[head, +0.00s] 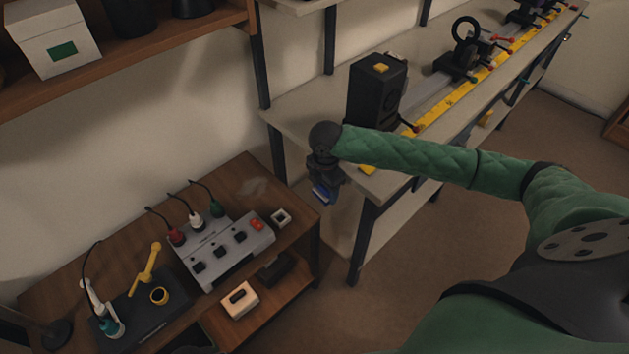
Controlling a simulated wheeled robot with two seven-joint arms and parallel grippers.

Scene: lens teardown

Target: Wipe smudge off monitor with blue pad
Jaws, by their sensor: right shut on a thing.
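My right gripper (324,183) hangs at the end of the green arm, pointing down near the left front corner of the pale bench. It is shut on a blue pad (321,194), of which only a small part shows below the fingers. The pad appears clear of the surfaces around it. I see no monitor screen that I can make out. My left gripper is not in view.
The brown table (240,172) holds a grey switch box (222,250) with cabled plugs and a black mat with small tools. The pale bench (293,109) carries a black box (375,92) and a yellow-edged rail with optics. A wooden shelf (160,50) is upper left.

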